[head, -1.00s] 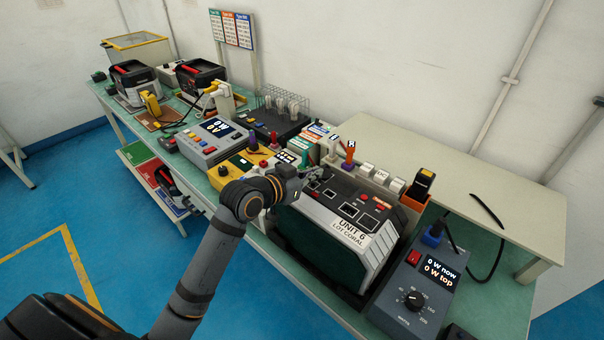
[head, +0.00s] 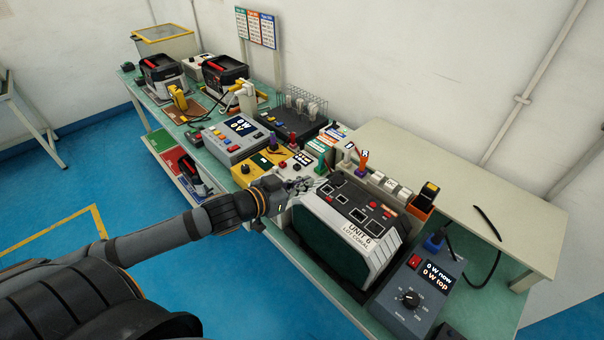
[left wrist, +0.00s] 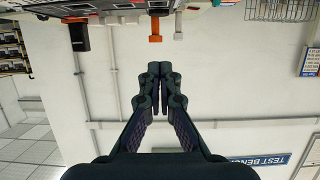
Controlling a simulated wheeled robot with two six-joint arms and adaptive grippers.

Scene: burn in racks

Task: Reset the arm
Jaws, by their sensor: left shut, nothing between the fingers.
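My left arm (head: 160,237) reaches in from the left in the head view. My left gripper (head: 312,184) is at the left rear corner of the unit labelled UNIT 6 LOT CORAL (head: 345,225), near its top. I cannot tell whether it touches the unit. In the left wrist view the gripper (left wrist: 153,82) is shut and empty, its fingers together against a pale wall. That view appears upside down, with the bench along its top edge. My right gripper does not show.
A meter reading 0 W (head: 415,287) stands right of the unit. A yellow control box (head: 268,165) and a grey instrument (head: 235,140) stand on the green bench behind the gripper. A beige raised table (head: 450,190) is at the back right. Blue floor lies open at left.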

